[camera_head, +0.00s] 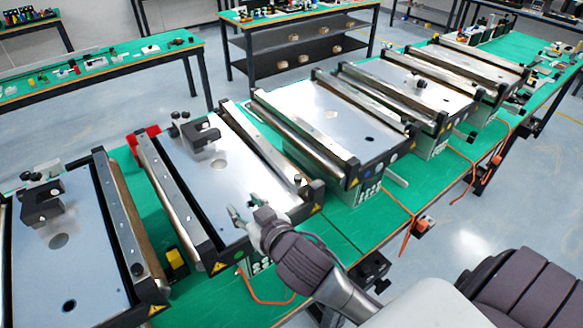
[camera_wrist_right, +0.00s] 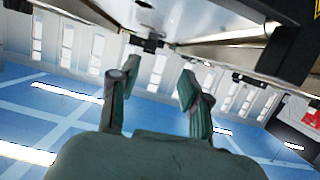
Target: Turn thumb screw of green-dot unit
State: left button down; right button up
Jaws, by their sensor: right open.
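The mini conveyor (camera_head: 205,190) second from the left lies below my right gripper. Its front panel is partly hidden by my arm, and a small round dot (camera_head: 239,257) there may be green, but I cannot tell for sure. A small dark knob (camera_head: 297,180) sits on its right rail, to the right of my gripper; I cannot confirm it is the thumb screw. My right gripper (camera_head: 238,213) is open and empty above the front part of the plate. In the right wrist view its two fingers (camera_wrist_right: 151,82) stand apart with nothing between them. My left gripper is not in view.
Another conveyor (camera_head: 60,265) stands at the left, and a conveyor with a blue dot (camera_head: 330,115) stands to the right. More conveyors stand beyond along the green table (camera_head: 345,220). An orange cable (camera_head: 405,235) runs along the front edge. A black bracket (camera_head: 203,135) stands on the near plate.

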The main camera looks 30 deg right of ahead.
jog(key=w+a+r+n+t+y, duration=0.1)
jog(key=w+a+r+t+y, duration=0.1)
jog(key=r, duration=0.3)
jog(key=w+a+r+n+t+y, duration=0.1)
jog(key=w+a+r+t+y, duration=0.15)
jog(key=r, duration=0.25)
jog(key=s+a+r+n+g+y, duration=0.2)
jog(key=a+r+n+g+y, duration=0.5)
jog(key=a+r+n+y, duration=0.5)
jog(key=g+h, duration=1.2)
jog(key=h, duration=0.5)
send_over(298, 176)
notch_tip(298, 176, down, 10)
jog(key=r, duration=0.1)
notch_tip(298, 176, down, 13)
jog(key=p, duration=0.5)
jog(key=shift+f, duration=0.5)
grip_shut()
